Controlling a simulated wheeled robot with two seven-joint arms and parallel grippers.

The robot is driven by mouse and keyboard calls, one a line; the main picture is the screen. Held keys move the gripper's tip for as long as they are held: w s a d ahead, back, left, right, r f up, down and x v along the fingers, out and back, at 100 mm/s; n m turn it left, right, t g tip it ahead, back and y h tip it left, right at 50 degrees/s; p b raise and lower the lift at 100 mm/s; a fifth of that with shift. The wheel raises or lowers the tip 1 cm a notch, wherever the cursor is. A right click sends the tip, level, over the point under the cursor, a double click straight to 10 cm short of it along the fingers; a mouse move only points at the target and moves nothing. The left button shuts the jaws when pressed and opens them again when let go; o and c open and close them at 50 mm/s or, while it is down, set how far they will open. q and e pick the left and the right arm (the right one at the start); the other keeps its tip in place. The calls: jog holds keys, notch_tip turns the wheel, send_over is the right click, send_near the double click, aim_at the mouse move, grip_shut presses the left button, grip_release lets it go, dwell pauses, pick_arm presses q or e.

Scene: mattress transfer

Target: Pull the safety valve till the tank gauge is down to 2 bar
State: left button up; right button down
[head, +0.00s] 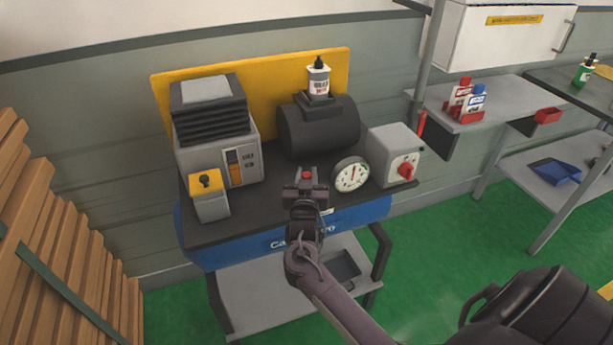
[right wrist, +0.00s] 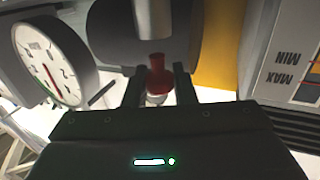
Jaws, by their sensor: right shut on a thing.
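The safety valve has a small red knob (head: 307,175) in front of the dark tank (head: 315,130). My right gripper (head: 305,184) reaches in from the front and is shut on it. In the right wrist view the red knob (right wrist: 158,74) stands between the two fingers of my right gripper (right wrist: 158,88). The round white gauge (head: 350,175) is just right of the gripper. It also shows at the left of the right wrist view (right wrist: 50,62), with a red needle; its numbers are too small to read. My left gripper is not in view.
A grey box with a red switch (head: 393,152) stands right of the gauge. A grey vented machine (head: 213,125) and a small yellow-topped box (head: 208,195) stand left on the dark bench top (head: 255,215).

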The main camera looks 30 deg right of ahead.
jog(key=c, duration=1.3)
grip_release()
jog(key=shift+o, duration=0.2)
jog(key=b+v, duration=0.1)
jog(key=v, duration=0.7)
